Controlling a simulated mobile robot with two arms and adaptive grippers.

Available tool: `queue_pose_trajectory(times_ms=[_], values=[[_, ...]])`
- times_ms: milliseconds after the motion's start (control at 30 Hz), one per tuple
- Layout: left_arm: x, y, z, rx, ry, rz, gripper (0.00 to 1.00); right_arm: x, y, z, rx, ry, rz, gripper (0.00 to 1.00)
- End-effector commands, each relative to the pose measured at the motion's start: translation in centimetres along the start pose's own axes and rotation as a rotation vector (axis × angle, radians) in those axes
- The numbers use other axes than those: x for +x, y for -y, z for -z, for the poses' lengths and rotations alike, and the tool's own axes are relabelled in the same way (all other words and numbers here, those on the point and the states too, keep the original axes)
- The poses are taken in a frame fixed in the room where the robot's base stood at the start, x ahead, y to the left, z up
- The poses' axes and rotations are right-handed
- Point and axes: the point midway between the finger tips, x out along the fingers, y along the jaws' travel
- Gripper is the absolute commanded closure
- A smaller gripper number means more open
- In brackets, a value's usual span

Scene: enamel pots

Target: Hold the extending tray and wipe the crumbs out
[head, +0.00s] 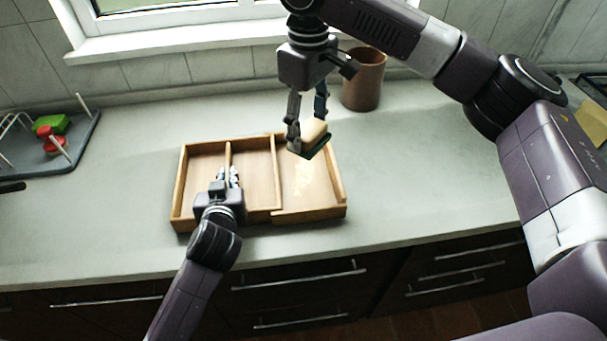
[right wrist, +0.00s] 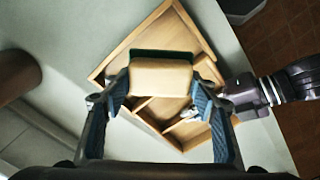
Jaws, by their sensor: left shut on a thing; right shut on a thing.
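The wooden extending tray (head: 250,219) lies on the counter, with two wide compartments at left and middle and an extended section at right. Pale crumbs (head: 302,180) lie on the floor of the right section. My left gripper (head: 228,176) is shut on the tray's left divider, near its front part. My right gripper (head: 307,122) is shut on a sponge (head: 314,132), cream with a dark green scouring side facing down. It holds the sponge over the back of the right section. In the right wrist view the sponge (right wrist: 160,78) hides part of the tray.
A brown cylindrical pot (head: 363,80) stands behind the tray at right. The counter (head: 420,170) right of the tray is clear.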

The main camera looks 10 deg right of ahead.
Motion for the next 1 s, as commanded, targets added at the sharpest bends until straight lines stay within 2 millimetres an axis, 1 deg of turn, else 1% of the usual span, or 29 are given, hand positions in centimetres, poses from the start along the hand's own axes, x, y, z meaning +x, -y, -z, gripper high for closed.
queue_pose_trajectory(times_ms=[100,267,1000], values=[[0.0,0.0,0.0,0.001,0.001,0.000,1.00,0.0,0.7,-1.0,-0.001,0.000,0.000,0.66],[0.0,0.0,0.0,0.001,0.001,0.000,1.00,0.2,1.0,-1.3,0.001,0.000,0.000,0.66],[0.0,0.0,0.0,0.001,0.001,0.000,1.00,7.5,1.0,-1.3,0.000,0.002,0.002,0.66]])
